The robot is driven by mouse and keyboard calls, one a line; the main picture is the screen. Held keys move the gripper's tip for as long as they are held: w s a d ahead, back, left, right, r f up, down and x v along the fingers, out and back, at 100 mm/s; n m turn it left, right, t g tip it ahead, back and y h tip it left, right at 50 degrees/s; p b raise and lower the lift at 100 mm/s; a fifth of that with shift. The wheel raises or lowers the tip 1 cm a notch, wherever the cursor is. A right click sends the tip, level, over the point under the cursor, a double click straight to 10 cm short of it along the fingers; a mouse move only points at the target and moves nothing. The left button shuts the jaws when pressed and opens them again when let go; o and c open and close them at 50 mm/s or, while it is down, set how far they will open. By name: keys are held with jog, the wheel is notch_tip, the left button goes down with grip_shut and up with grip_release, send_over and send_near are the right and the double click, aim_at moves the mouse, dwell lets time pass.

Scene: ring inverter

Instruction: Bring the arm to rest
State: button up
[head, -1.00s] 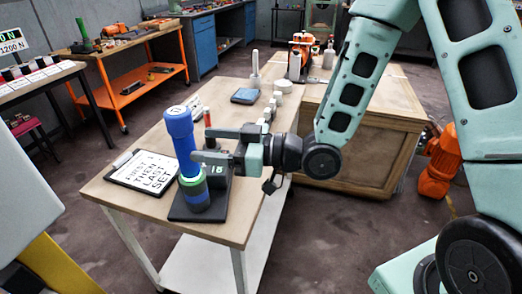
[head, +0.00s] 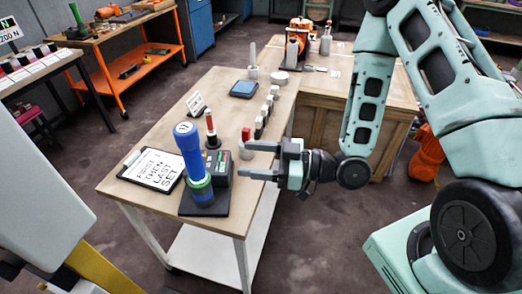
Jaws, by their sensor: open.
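My gripper (head: 262,160) is open and empty, with its two fingers pointing left over the right edge of the wooden table (head: 222,222). My arm reaches in from the right, bent down to it. A device with a dark base (head: 207,207) stands near the table's front, left of the fingers and apart from them. A tall blue cylinder (head: 188,143) stands upright on it, with blue and green rings (head: 198,192) around its lower part. A dark box (head: 218,170) is beside the cylinder.
A clipboard (head: 152,169) reading "FIRST THEN LAST SET" lies left of the device. A red-topped post (head: 211,130), a small card (head: 196,104) and a row of small blocks (head: 267,110) stand farther back. A wooden crate (head: 330,130) is behind my arm.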

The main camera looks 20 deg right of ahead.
jog(key=shift+s+d, duration=0.4)
jog(key=shift+d, duration=0.2)
